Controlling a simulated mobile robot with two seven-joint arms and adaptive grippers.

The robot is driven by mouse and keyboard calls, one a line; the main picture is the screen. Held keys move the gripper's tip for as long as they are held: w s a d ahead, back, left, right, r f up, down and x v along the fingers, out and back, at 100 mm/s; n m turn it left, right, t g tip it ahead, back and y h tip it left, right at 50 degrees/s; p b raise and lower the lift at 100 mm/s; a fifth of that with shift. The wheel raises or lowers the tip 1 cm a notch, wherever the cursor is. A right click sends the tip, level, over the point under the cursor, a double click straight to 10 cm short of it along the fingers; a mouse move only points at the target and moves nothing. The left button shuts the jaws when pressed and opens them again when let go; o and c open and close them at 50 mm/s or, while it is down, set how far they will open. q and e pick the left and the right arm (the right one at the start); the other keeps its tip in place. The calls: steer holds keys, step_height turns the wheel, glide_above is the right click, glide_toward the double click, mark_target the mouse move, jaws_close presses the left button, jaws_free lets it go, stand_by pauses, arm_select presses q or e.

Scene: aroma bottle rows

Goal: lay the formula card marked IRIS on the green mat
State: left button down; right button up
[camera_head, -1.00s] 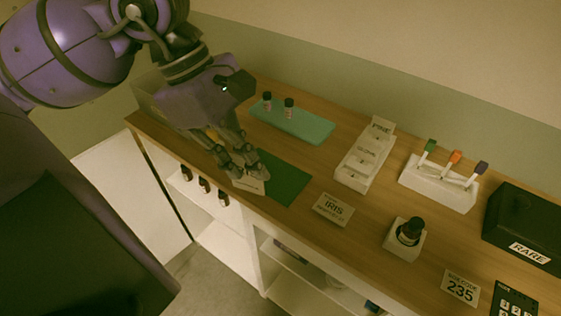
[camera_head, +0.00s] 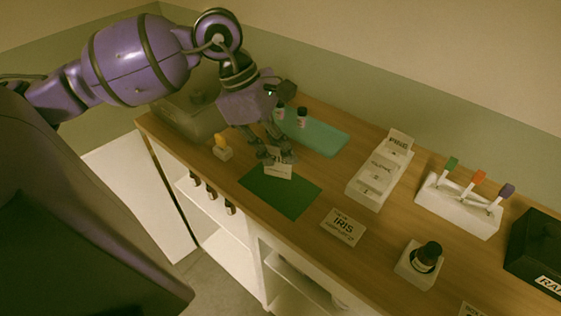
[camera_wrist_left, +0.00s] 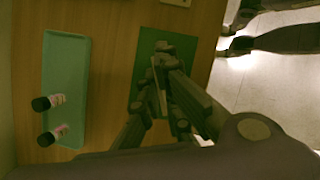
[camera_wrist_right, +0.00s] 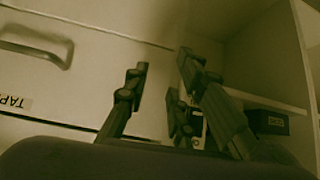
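The green mat (camera_head: 280,191) lies flat near the table's front edge. My left gripper (camera_head: 275,156) is over the mat's far edge, its fingers closed around a pale card (camera_head: 278,171) that hangs tilted below them. I cannot read its marking. In the left wrist view the card (camera_wrist_left: 158,97) is a thin pale edge between the fingers (camera_wrist_left: 157,90), above the mat (camera_wrist_left: 180,48).
A white card rack (camera_head: 364,192), one card reading PINE, stands right of the mat. A teal tray (camera_head: 322,138) with two small bottles lies behind. A yellow-topped item (camera_head: 222,147) stands left. A dark bottle (camera_head: 428,257) sits in a white holder, near a white stand (camera_head: 450,212).

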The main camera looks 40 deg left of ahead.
arm_select(q)
steer(key=shift+w+a+f, duration=0.1)
steer(key=shift+w+f, duration=0.1)
steer(key=shift+f, duration=0.85)
steer(key=shift+w+a+f, duration=0.1)
steer(key=shift+w+f, duration=0.1)
steer(key=shift+f, duration=0.8)
steer(key=shift+d, duration=0.1)
steer(key=shift+f, duration=0.25)
steer(key=c, duration=2)
jaws_free()
steer(key=shift+r, duration=0.2)
steer(key=v, duration=1.2)
steer(key=shift+r+p, duration=0.1)
steer(key=shift+p, duration=0.25)
